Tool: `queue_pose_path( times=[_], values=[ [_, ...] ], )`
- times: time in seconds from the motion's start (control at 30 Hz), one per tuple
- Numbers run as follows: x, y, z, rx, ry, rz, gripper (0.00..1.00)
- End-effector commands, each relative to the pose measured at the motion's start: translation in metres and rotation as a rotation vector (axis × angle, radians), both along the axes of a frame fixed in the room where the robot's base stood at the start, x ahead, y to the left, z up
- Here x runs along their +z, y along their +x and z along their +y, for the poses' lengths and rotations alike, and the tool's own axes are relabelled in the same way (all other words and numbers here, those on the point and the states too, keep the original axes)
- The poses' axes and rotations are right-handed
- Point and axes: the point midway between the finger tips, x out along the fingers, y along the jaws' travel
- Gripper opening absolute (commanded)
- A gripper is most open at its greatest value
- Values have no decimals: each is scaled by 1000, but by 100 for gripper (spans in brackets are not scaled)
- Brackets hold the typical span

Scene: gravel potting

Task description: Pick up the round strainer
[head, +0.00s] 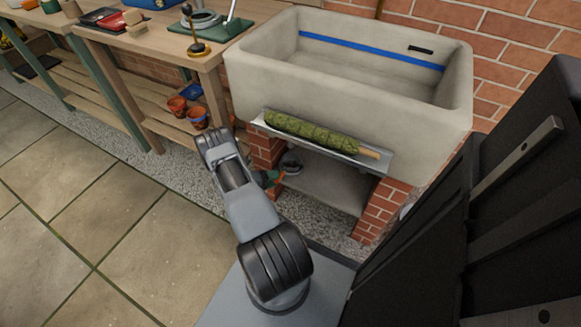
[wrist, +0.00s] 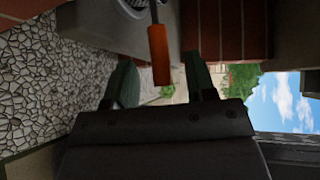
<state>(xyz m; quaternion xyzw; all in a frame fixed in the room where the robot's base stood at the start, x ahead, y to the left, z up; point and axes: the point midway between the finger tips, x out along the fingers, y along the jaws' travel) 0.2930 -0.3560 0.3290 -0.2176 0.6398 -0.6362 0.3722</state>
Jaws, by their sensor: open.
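The round strainer (head: 291,162) sits on the low shelf under the stone sink, partly shaded in the head view. In the wrist view its round metal rim (wrist: 132,7) is cut off by the top edge, and its orange handle (wrist: 159,56) points toward me. My gripper (wrist: 158,70) is open. Its two dark green fingers stand apart on either side of the line of the handle, and the handle's near end lies about between the fingertips. I cannot tell whether either finger touches it. In the head view my forearm hides most of the gripper.
The stone sink (head: 350,107) stands above on brick piers (head: 382,211). A metal ledge on its front holds a green moss pole (head: 312,132). A wooden workbench (head: 150,43) with terracotta pots (head: 197,118) on its lower shelf is at left. Open paving (head: 120,222) lies at front left.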

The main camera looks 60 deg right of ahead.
Motion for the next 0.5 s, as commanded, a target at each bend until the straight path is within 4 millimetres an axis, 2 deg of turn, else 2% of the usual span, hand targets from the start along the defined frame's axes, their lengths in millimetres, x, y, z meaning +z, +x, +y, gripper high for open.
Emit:
queue_pose_path(
  times=[0.2,0.5],
  values=[
    [-5,-16,-17,-1,0,-1,51],
    [-5,-18,-20,1,1,-2,51]
  ],
)
